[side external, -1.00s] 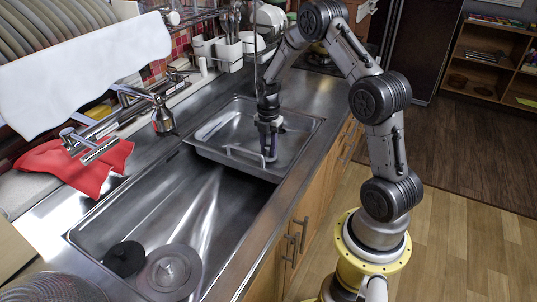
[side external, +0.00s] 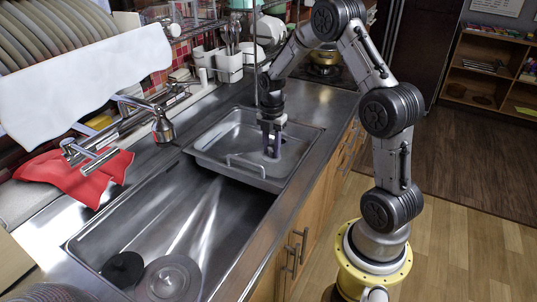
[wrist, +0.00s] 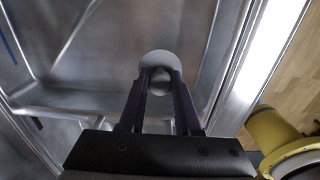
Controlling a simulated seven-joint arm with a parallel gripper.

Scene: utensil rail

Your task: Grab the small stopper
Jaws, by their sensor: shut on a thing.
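The small stopper (wrist: 158,59) is a pale, round disc in the wrist view, between the tips of my gripper (wrist: 161,76). The fingers are shut on it, and they hide part of its near side. In the side view my gripper (side external: 272,152) points down inside the shallow metal tray (side external: 209,162) over the far part of the sink. The stopper is too small and covered to make out clearly there. I cannot tell whether it touches the tray floor.
The near sink basin (side external: 150,225) holds a black round piece (side external: 122,268) and a grey disc (side external: 168,278). A faucet (side external: 163,128) and red cloth (side external: 75,175) lie to the left. The tray walls surround my fingers.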

